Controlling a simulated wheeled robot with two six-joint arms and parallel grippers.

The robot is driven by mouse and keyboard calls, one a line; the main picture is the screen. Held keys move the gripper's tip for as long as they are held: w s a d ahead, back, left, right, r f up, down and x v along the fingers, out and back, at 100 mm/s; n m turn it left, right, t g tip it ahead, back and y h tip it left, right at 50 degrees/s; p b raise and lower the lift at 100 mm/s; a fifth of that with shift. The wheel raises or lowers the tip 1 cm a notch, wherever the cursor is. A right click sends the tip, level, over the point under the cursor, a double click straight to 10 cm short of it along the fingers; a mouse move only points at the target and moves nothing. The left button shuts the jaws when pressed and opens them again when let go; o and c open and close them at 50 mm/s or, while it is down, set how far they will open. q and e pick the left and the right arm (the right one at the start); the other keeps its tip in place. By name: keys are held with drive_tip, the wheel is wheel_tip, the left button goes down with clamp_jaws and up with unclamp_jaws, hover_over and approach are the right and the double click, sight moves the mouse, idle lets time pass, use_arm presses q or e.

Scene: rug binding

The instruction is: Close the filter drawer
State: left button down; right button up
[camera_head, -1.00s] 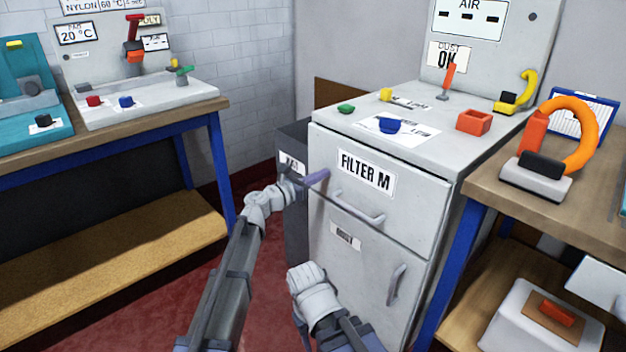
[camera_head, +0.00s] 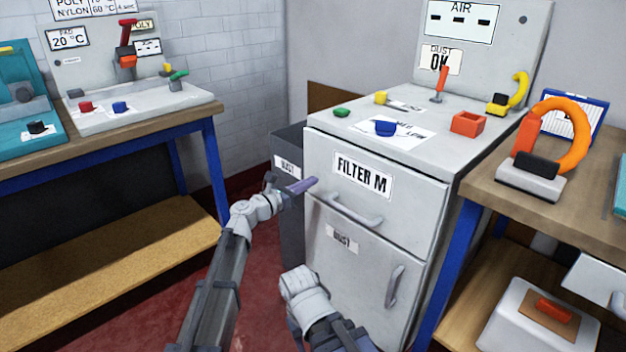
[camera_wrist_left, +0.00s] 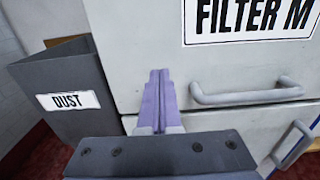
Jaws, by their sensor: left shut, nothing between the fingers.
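The filter drawer (camera_head: 385,195) is the upper front of the grey cabinet, with a "FILTER M" label and a bar handle (camera_head: 355,211). Its face looks about level with the door below, with only a thin gap line between them. My left gripper (camera_head: 313,183) is shut and empty at the drawer's left edge, left of the handle. In the left wrist view its purple fingers (camera_wrist_left: 157,100) point at the lower left of the drawer front; I cannot tell whether they touch it. My right arm shows low in the middle; its fingers are not visible.
A dark "DUST" bin (camera_head: 289,200) stands against the cabinet's left side. Below the drawer is a door (camera_head: 350,265) with its own handle. A workbench (camera_head: 480,180) stands close on the right, another (camera_head: 110,130) on the left. Red floor is open between.

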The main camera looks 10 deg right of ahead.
use_arm(q)
drive_tip(key=v, duration=1)
drive_tip(key=shift+s+a, duration=0.2)
drive_tip(key=s+a+f+m+g+y, duration=0.2)
drive_tip(key=s+f+m+g+y, duration=0.1)
drive_tip(key=s+f+m, duration=0.35)
drive_tip(key=s+a+f+m+g+y, duration=0.2)
drive_tip(key=s+f+m+g+y, duration=0.1)
drive_tip(key=s+f+m, duration=0.4)
drive_tip(key=s+a+f+m+g+y, duration=0.2)
drive_tip(key=s+a+f+m+y, duration=0.25)
drive_tip(key=a+m, duration=0.2)
drive_tip(key=s+a+f+m+g+y, duration=0.2)
drive_tip(key=s+a+f+m+y, duration=0.3)
drive_tip(key=a, duration=0.3)
drive_tip(key=s+d+r+m+p, duration=0.2)
drive_tip(key=s+d+r+m, duration=0.15)
drive_tip(key=s+d, duration=0.55)
wheel_tip(320, 180, up, 37)
drive_tip(key=w+d+p, duration=0.2)
drive_tip(key=p, duration=3.5)
drive_tip(key=shift+g+p, duration=0.3)
drive_tip(key=shift+g, duration=0.1)
